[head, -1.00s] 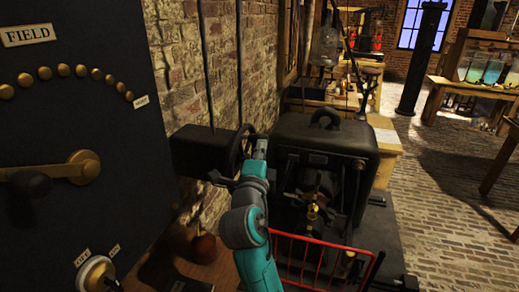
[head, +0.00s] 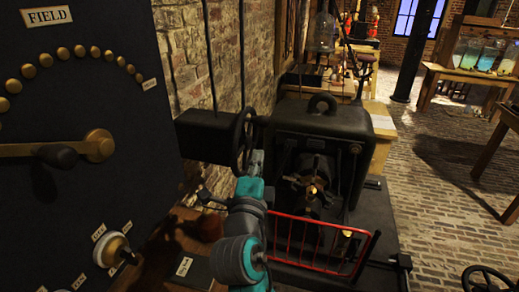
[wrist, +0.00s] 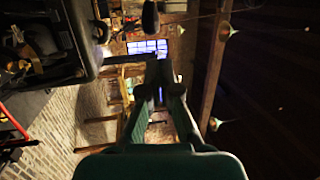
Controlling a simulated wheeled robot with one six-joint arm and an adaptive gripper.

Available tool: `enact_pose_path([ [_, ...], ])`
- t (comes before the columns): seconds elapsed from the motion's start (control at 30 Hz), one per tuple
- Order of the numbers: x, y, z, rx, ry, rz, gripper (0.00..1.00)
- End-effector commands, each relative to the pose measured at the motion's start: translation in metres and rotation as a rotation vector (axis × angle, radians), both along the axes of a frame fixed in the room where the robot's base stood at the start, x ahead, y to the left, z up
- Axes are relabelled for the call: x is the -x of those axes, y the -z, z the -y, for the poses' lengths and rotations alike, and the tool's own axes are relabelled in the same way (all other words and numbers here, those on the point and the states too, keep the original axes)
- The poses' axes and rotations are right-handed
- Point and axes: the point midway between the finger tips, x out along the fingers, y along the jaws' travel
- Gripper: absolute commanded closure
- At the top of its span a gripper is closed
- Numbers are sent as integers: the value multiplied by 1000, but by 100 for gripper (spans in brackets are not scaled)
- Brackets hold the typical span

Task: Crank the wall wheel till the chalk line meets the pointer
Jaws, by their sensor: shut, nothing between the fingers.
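The wall wheel (head: 243,138) is a dark spoked wheel, seen nearly edge-on, at the right end of a black box (head: 207,135) on the brick wall. My gripper (head: 256,157) is just below and right of the wheel in the head view, at the end of my teal arm. I cannot tell whether it touches the rim. In the wrist view my gripper's fingers (wrist: 159,88) are closed together with nothing between them. No chalk line or pointer can be made out. A small dark knob-like thing (wrist: 150,18) shows above the fingers in the wrist view; I cannot tell what it is.
A black machine (head: 320,145) stands right of the wheel, with a red guard rail (head: 320,244) in front. The dark FIELD panel (head: 60,220) with its brass lever (head: 99,146) fills the left. A wooden shelf lies below the wheel. Brick floor (head: 440,190) is open at right.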

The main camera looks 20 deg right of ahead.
Motion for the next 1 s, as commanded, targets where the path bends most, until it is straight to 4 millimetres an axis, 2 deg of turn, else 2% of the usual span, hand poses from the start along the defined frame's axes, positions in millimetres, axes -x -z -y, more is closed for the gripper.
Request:
enact_pose_path([
  [0.1,9,2,-5,-1,-2,-3,100],
  [0.2,17,13,-9,-19,-1,-28,100],
  [0.37,11,11,-6,-21,2,-27,100],
  [0.57,-13,6,8,-22,3,-26,100],
  [1.0,-83,-6,43,-21,3,-27,100],
])
